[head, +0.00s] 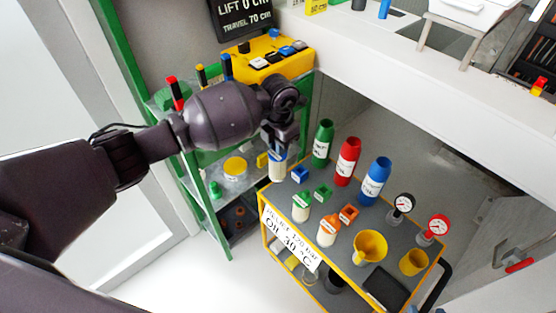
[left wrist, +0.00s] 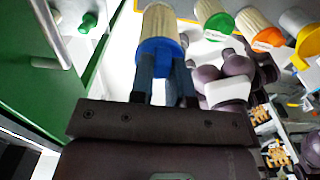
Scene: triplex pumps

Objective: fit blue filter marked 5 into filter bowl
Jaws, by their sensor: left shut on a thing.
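My left gripper (head: 279,148) is shut on the blue filter (head: 278,167), a pale cylinder with a blue end cap. The filter hangs upright at the far left corner of the cart, and I cannot tell whether it touches the cart. In the left wrist view, the fingers (left wrist: 163,88) grip the filter at its blue cap (left wrist: 160,52), and its pale pleated body points away from the gripper. The mark 5 is not readable. I cannot pick out the filter bowl for certain. My right gripper is not in view.
The grey cart top (head: 285,195) holds a green filter (head: 301,206), an orange filter (head: 328,231), small coloured blocks, a green bottle (head: 322,143), a red bottle (head: 347,161), a blue bottle (head: 375,181), gauges and a yellow funnel (head: 369,246). A green-framed shelf (head: 214,200) stands close left.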

